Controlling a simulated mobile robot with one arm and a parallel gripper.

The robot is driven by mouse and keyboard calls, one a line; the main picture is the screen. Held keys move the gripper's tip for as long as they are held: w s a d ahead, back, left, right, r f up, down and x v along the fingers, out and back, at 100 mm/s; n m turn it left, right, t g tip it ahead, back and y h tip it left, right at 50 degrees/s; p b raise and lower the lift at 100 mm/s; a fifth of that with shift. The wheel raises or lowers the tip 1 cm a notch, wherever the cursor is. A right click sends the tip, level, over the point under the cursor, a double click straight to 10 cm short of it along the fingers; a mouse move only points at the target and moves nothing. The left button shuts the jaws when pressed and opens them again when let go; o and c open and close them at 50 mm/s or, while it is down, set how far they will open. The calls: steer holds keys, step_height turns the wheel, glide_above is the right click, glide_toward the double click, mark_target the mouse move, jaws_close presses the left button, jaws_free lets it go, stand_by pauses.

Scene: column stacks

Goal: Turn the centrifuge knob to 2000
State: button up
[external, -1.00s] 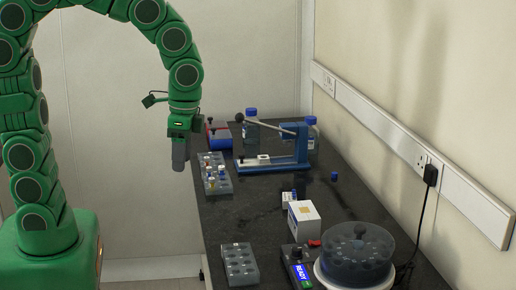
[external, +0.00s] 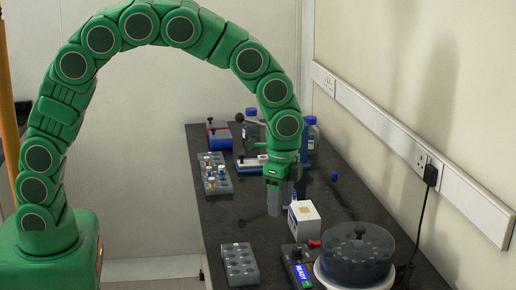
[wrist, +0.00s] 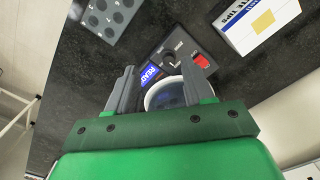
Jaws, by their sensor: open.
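The centrifuge (external: 354,252) stands at the front right of the black bench under a smoky clear lid. Its control panel (external: 287,254) carries a lit blue READY display (external: 303,272) and a red switch (external: 314,243). In the wrist view the dark round knob (wrist: 168,58) sits between the READY display (wrist: 150,72) and the red switch (wrist: 202,61); its setting is too small to read. My gripper (external: 275,212) points down, open and empty, above the bench behind the panel. In the wrist view its fingertips (wrist: 157,67) spread on either side of the display and knob, apart from them.
A white tip box (external: 304,219) stands just right of my gripper, behind the panel. A grey empty rack (external: 240,264) lies left of the panel. A rack of tubes (external: 214,175) and bottles (external: 310,135) stand further back. A power cord hangs at the right wall.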

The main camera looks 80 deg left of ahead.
steer(key=m, duration=0.1)
glide_above(300, 256)
step_height(300, 256, down, 4)
steer(key=shift+r, duration=0.15)
steer(key=shift+f, duration=3.85)
jaws_close()
